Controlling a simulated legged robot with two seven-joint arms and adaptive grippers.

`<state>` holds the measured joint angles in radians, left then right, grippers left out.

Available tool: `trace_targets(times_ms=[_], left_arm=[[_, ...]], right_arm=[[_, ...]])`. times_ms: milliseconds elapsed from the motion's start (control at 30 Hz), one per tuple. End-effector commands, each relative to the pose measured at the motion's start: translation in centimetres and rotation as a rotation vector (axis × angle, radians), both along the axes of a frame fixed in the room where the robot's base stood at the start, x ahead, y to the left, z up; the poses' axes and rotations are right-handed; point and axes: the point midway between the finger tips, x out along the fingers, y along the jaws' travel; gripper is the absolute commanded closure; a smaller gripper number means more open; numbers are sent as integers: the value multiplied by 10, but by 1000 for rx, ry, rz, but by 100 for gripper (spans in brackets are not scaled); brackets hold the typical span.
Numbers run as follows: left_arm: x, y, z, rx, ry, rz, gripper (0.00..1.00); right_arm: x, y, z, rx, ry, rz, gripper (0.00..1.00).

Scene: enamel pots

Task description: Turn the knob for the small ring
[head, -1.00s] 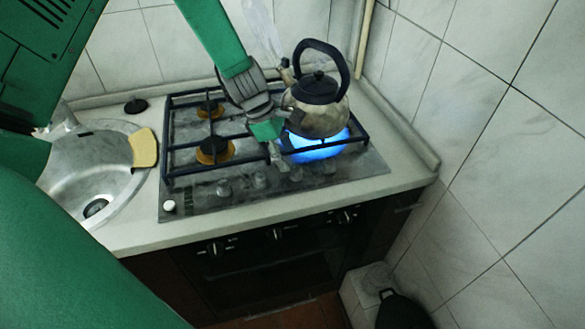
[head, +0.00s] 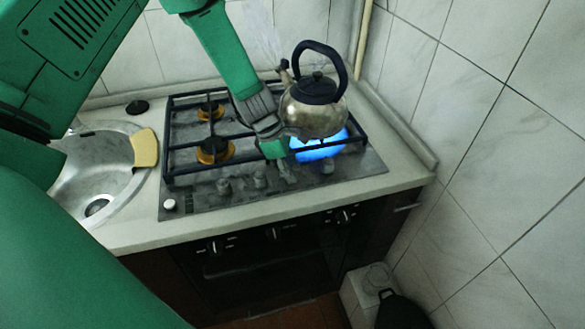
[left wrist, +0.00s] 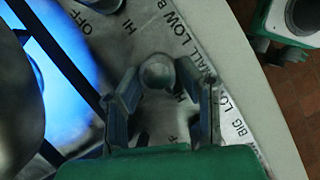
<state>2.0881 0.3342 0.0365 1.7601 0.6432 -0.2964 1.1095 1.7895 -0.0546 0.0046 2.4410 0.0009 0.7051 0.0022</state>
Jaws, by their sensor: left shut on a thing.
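The steel hob panel (head: 205,203) carries a row of grey knobs along its front, such as one (head: 223,187) on the left and one (head: 327,166) on the right. My left gripper (head: 286,170) reaches down to this row, just in front of the kettle. In the left wrist view a round grey knob (left wrist: 157,73) sits between the two fingers of my left gripper (left wrist: 157,90), which is shut on it. Printed words including OFF, HI, SMALL, LOW and BIG surround it. The knob is mostly hidden in the head view.
A steel kettle (head: 310,112) stands on the right burner over a lit blue flame (head: 318,146), close to my left gripper. Black grates (head: 180,146) cover the hob. A sink (head: 85,180) with a yellow sponge (head: 144,148) lies left. A tiled wall (head: 480,170) bounds the right.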

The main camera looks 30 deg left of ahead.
Motion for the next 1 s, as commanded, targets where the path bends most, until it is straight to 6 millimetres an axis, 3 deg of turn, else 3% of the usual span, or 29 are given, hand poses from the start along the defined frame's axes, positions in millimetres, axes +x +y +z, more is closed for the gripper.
trace_targets(times_ms=[33, 1000], left_arm=[[4, -8, 5, -14, -8, -8, 98], [6, -5, 5, -16, -12, -35, 98]], right_arm=[[0, 0, 0, 0, 0, 0, 60], [0, 0, 2, 0, 0, 0, 60]])
